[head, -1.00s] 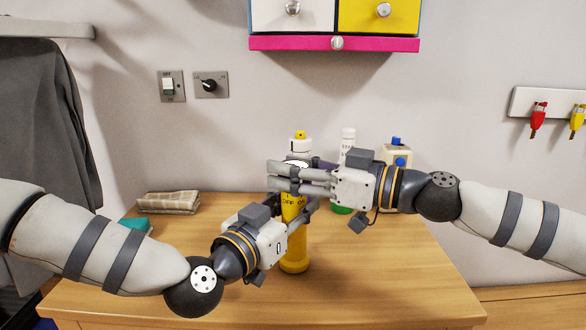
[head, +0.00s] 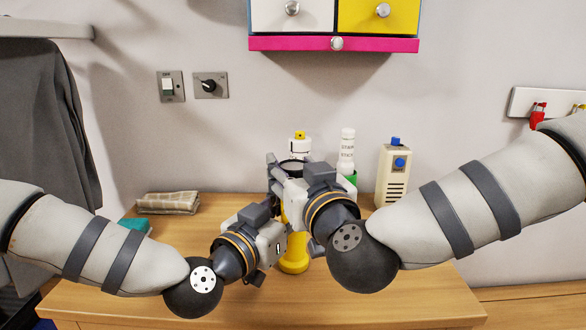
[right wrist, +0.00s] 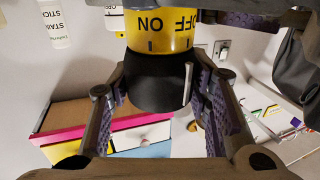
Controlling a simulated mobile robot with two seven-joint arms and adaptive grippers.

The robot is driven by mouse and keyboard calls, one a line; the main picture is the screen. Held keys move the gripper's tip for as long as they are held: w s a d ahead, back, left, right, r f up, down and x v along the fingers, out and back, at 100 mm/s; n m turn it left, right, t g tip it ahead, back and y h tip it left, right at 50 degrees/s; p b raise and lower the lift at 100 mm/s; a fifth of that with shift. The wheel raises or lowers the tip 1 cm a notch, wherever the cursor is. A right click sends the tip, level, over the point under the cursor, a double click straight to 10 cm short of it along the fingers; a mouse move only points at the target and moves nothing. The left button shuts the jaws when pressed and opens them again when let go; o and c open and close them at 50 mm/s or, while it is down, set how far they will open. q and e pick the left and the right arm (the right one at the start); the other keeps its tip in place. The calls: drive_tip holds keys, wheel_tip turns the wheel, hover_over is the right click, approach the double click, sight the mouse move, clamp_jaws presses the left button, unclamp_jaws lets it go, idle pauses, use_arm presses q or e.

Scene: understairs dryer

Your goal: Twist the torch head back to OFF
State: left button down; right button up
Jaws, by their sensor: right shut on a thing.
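The yellow torch (head: 293,264) stands upright on the wooden table, its middle largely hidden by my grippers. In the right wrist view its yellow collar (right wrist: 160,30) bears ON and OFF, upside down. The black torch head (right wrist: 155,82) has a white line that appears in line with the OFF tick. My right gripper (head: 290,170) is shut on the head, with a finger on each side. My left gripper (head: 294,226) is at the torch's body below; its fingertips are mostly hidden in the head view, but its pads show beside the yellow body in the right wrist view.
Behind the torch stand a white bottle with a yellow top (head: 300,146), a white stain stick (head: 347,150) and a cream box with a blue knob (head: 393,175). A folded cloth (head: 168,203) lies at the back left. Coloured drawers (head: 335,43) hang above. The front right tabletop is clear.

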sight(295, 164)
drive_tip(key=shift+w+d+m+h, duration=0.1)
drive_tip(key=shift+m+h, duration=0.4)
drive_tip(key=shift+h, duration=0.2)
drive_tip(key=o, duration=1.2)
drive_tip(key=shift+r, duration=0.35)
wheel_tip(295, 164, up, 9)
drive_tip(key=shift+r, duration=0.15)
